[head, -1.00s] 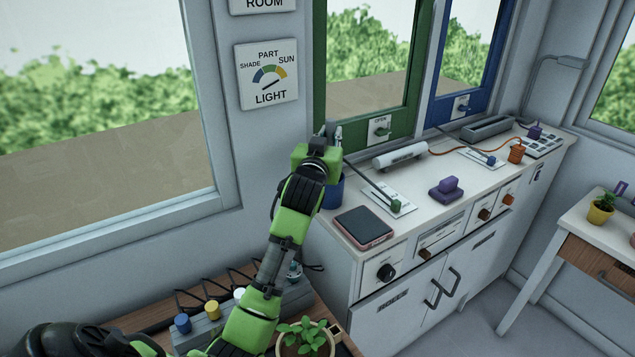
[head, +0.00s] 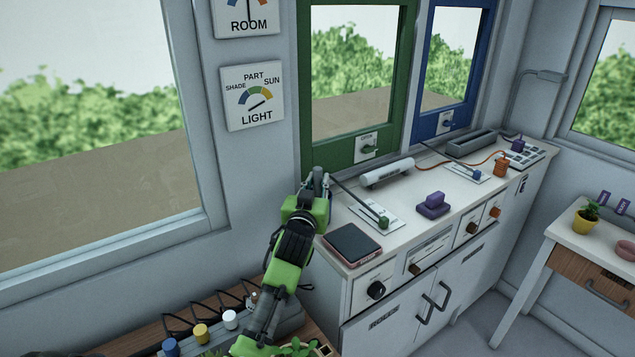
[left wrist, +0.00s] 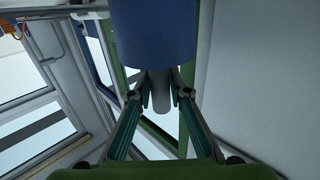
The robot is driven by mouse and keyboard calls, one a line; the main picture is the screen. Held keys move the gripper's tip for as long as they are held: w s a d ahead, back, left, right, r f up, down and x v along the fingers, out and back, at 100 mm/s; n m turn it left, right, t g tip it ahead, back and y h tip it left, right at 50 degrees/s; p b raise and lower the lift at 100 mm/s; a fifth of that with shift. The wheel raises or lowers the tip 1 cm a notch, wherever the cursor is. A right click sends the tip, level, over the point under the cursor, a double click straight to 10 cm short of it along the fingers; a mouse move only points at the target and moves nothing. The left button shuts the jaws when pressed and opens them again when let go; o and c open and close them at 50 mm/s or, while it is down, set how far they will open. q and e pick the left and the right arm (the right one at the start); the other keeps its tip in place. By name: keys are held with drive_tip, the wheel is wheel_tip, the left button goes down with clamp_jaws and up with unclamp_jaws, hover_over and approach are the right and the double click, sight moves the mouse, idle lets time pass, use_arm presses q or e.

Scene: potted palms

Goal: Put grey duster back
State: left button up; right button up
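My left gripper (head: 318,184) is at the left end of the white counter, beside the green window frame. In the left wrist view its two fingers (left wrist: 160,92) stand close on either side of a grey rod (left wrist: 161,90), which I take for the grey duster's handle; they appear shut on it. The rod runs behind the rim of a blue cup (left wrist: 153,35), which hides its far end and the fingertips. In the head view the cup is mostly behind the gripper. The duster's head is hidden. My right gripper is not in view.
The counter holds a dark tablet (head: 352,244), a green-knobbed lever plate (head: 374,214), a white cylinder (head: 387,172) and a purple block (head: 433,204). Small bottles (head: 201,331) stand in a rack below the arm. The wall and window frame are close behind the gripper.

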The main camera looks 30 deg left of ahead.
use_arm(q)
drive_tip(key=shift+o, duration=1.1)
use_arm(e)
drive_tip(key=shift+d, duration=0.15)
use_arm(q)
drive_tip(key=shift+r, duration=0.2)
drive_tip(key=shift+s+d+f, duration=0.1)
drive_tip(key=shift+s+d, duration=0.05)
drive_tip(key=shift+s, duration=0.05)
drive_tip(key=b+v, duration=0.1)
drive_tip(key=v, duration=1)
drive_tip(key=shift+s+b, duration=0.25)
drive_tip(key=shift+b, duration=0.15)
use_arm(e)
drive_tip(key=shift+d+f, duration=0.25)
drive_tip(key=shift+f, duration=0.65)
use_arm(q)
drive_tip(key=shift+d, duration=0.1)
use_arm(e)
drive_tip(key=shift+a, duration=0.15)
